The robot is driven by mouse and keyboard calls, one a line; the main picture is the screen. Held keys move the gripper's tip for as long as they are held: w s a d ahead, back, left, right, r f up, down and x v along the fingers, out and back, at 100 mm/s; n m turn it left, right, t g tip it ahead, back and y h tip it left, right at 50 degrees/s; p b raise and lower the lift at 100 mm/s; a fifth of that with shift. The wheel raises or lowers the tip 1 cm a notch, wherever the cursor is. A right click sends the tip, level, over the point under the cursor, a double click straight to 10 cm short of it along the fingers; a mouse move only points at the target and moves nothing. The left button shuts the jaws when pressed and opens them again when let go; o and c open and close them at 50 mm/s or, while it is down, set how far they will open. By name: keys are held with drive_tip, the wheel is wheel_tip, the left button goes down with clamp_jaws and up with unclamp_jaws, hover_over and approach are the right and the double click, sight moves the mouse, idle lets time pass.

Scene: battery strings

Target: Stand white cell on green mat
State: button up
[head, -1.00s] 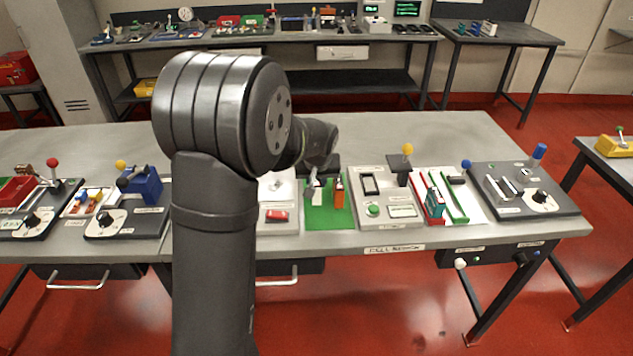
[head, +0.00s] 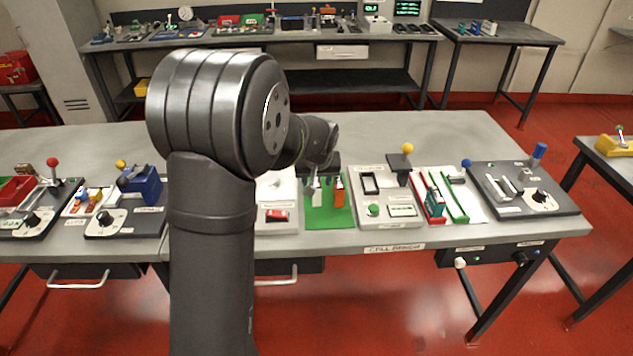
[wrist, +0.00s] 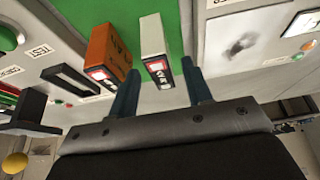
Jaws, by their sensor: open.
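The white cell (wrist: 153,42) stands upright on the green mat (wrist: 184,14), with its labelled end towards me in the wrist view. It also shows small in the head view (head: 317,198), partly behind my fingers, on the mat (head: 325,220). My gripper (wrist: 160,67) is open, with one finger on each side of the near end of the white cell. A gap shows between the cell and the right finger; the left finger is closer. In the head view my gripper (head: 313,184) is just above the cell.
An orange cell (wrist: 108,48) stands on the mat close beside the white cell, near my left finger in the wrist view. A grey panel with a green button (head: 373,209) lies right of the mat. A white panel with a red switch (head: 277,215) lies left.

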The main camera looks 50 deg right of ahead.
drive_tip(key=v, duration=1.1)
drive_tip(key=shift+f, duration=0.1)
drive_tip(key=x, duration=1.2)
drive_tip(key=shift+f, duration=0.25)
wheel_tip(320, 180, up, 3)
drive_tip(key=shift+f, duration=0.1)
drive_tip(key=shift+r, duration=0.55)
drive_tip(key=shift+f, duration=0.1)
